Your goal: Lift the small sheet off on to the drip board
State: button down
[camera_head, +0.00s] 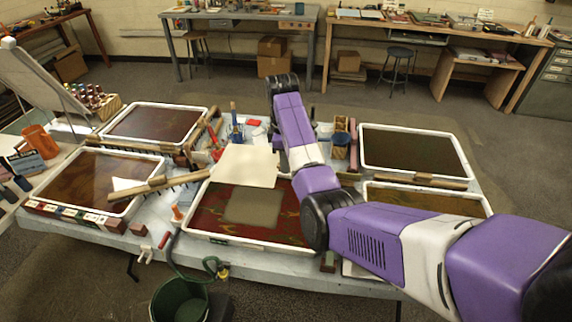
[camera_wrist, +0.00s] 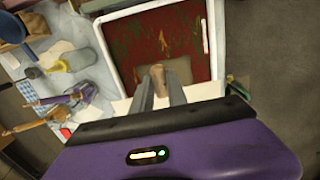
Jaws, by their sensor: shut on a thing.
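The small sheet (camera_head: 245,165) is cream and lies in the air over the back edge of the middle tray (camera_head: 240,240). The tray holds a red marbled surface with a bare grey-brown rectangle (camera_head: 253,206) in it. In the wrist view my gripper (camera_wrist: 158,80) is shut on a tan, wood-like piece (camera_wrist: 157,73) that appears to be the sheet's grip. The cream sheet shows on both sides of the fingers (camera_wrist: 208,91). In the head view my arm hides my fingers. A pale slanted board (camera_head: 38,85) at far left may be the drip board.
Other trays stand at back left (camera_head: 155,123), front left (camera_head: 90,180) and right (camera_head: 415,150). A wooden-backed rake (camera_head: 160,184) lies across the left tray and middle tray edges. Bottles and brushes (camera_head: 237,127) stand behind the sheet. A green bucket (camera_head: 180,299) is on the floor in front.

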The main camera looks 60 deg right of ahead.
jog(key=shift+w+d+r, duration=0.1)
jog(key=shift+r, duration=0.6)
jog(key=shift+w+d+r, duration=0.1)
jog(key=shift+r, duration=0.65)
jog(key=shift+s+a+r+g, duration=0.15)
jog(key=shift+r+g, duration=0.2)
jog(key=shift+g, duration=0.05)
jog(key=shift+r, duration=0.1)
notch_tip(320, 180, up, 7)
dwell(0.9)
dwell(1.1)
